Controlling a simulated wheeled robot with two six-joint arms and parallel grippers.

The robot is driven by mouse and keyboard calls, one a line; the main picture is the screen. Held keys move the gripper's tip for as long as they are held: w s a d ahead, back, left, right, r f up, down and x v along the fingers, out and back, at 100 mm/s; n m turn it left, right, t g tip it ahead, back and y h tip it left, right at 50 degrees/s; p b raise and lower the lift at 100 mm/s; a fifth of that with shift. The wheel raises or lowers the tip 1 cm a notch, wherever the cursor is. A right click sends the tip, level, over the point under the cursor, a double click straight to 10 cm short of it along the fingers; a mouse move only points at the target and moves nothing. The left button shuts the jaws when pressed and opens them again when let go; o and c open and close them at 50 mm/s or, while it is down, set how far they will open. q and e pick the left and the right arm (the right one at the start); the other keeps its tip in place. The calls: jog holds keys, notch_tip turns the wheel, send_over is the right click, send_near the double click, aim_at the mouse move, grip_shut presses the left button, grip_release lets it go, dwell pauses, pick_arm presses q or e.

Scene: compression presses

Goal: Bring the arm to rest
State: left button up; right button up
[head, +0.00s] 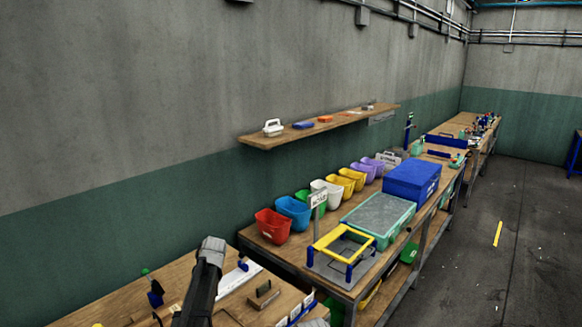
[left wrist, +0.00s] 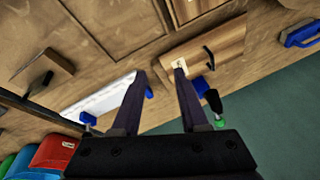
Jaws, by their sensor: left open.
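My left gripper (left wrist: 159,74) is open in the left wrist view, with its two dark fingers apart and nothing between them. It hangs over the wooden workbench (left wrist: 105,25). A white bar with blue ends (left wrist: 98,98) lies left of the fingers, and a wooden board with a small label (left wrist: 212,50) lies beyond and right of them. I cannot tell how high the fingertips are above the bench. In the head view, my left arm (head: 205,280) rises from the bottom edge over the near bench (head: 120,305), and its gripper cannot be made out. My right gripper is not seen.
A wooden block (head: 264,294) and a blue clamp with a green knob (head: 153,291) are on the near bench. The second bench holds several coloured bins (head: 272,226), a yellow-topped frame (head: 345,245), a green tray (head: 400,225) and a blue box (head: 412,180). The floor (head: 470,270) at right is mostly clear.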

pick_arm(q)
jog(key=s+d+f+m+g+h+b, duration=0.1)
jog(key=s+d+m, duration=0.3)
jog(key=s+d, duration=0.7)
jog(key=s+d+f+m+h+b, duration=0.1)
jog(key=s+d+f+m, duration=0.2)
jog(key=s+d, duration=0.9)
jog(key=s+m, duration=0.2)
jog(key=s, duration=0.6)
jog(key=shift+d+f+m+g+b, duration=0.15)
jog(key=shift+d+m+g+b, duration=0.15)
jog(key=shift+g+b, duration=0.1)
jog(key=shift+w+a, duration=0.1)
